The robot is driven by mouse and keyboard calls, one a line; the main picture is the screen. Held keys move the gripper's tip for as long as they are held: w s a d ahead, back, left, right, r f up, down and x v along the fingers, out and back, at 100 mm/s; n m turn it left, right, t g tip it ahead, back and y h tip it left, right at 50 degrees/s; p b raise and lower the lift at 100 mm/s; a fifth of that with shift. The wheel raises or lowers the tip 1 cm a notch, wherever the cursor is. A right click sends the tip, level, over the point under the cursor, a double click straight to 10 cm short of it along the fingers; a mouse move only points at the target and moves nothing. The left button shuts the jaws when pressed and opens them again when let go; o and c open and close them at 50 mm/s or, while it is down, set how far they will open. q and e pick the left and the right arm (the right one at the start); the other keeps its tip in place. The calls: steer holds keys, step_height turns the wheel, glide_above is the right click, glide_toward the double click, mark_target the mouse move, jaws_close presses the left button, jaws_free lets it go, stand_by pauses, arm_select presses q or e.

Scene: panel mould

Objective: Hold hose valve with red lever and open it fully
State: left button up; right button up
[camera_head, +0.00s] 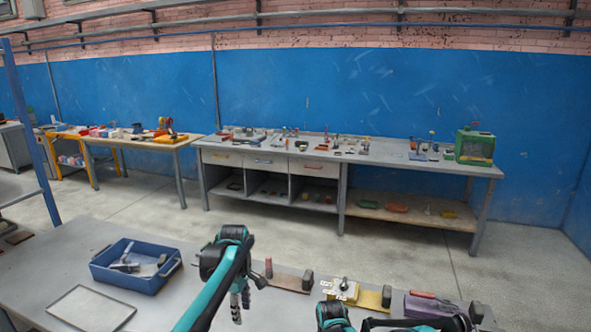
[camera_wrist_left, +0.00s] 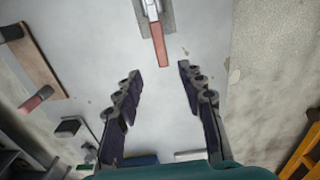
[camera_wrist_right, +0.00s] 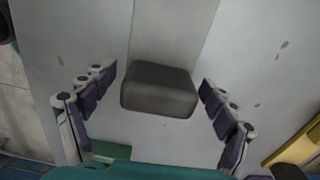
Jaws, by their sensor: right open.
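In the left wrist view a red lever (camera_wrist_left: 160,45) on a pale metal fitting (camera_wrist_left: 152,10) lies at the top middle, ahead of the fingertips and apart from them. My left gripper (camera_wrist_left: 160,73) is open and empty; in the head view it (camera_head: 240,300) hangs above the near table. A red lever (camera_head: 424,295) also shows there on a grey-purple block (camera_head: 430,308); I cannot tell if it is the same one. My right gripper (camera_wrist_right: 157,80) is open, with a dark block (camera_wrist_right: 160,90) on a grey strip between its fingers; contact is unclear. Its fingers are not clear in the head view.
The near table holds a blue bin (camera_head: 135,267) with metal parts, a flat tray (camera_head: 91,307), a brown board with an upright red cylinder (camera_head: 268,266), and a yellow board (camera_head: 370,299) with a metal fitting. Workbenches (camera_head: 340,158) stand along the blue wall, beyond open floor.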

steer(key=shift+r, duration=0.1)
